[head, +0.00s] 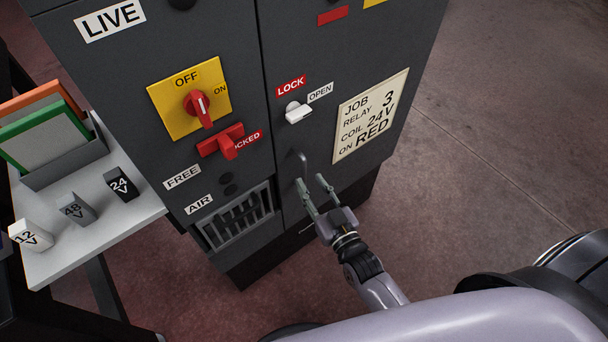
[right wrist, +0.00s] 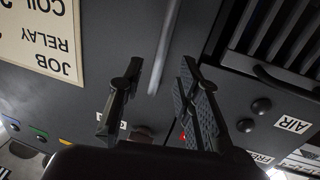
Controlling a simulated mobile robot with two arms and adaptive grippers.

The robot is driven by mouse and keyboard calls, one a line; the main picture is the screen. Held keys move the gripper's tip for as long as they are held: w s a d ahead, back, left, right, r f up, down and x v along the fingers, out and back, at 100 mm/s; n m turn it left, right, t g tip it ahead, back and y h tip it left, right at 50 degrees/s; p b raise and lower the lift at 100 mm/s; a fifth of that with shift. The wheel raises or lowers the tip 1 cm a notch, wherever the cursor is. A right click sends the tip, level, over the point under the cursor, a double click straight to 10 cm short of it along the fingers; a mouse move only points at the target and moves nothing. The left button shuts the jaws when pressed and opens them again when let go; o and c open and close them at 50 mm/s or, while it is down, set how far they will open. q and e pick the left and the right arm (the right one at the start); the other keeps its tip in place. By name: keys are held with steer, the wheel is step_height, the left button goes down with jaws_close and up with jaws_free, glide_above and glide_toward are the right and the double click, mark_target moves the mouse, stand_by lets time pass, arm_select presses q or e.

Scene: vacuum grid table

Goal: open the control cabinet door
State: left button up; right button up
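The dark grey control cabinet door (head: 345,60) is the right-hand panel of the cabinet and looks shut. Its slim grey bar handle (head: 304,164) stands low near the seam; it also shows in the right wrist view (right wrist: 164,50). Above it, a white latch knob (head: 297,112) sits between the LOCK and OPEN labels. My right gripper (head: 311,181) is open at the handle's lower end. In the right wrist view the handle lies ahead, between the lines of the two spread fingers (right wrist: 150,85); contact cannot be told. My left gripper is not in view.
The left panel has a red rotary switch (head: 198,104) on a yellow plate, a red slider (head: 222,141) and a vent grille (head: 240,218). A side table (head: 90,240) at left holds labelled relay blocks and a rack of coloured boards. Floor right of the cabinet is clear.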

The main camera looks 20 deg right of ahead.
mark_target(305, 174)
steer(key=w, duration=0.1)
steer(key=w+b, duration=0.1)
steer(key=w, duration=0.3)
steer(key=shift+a, duration=0.4)
steer(key=shift+c, duration=0.5)
jaws_close()
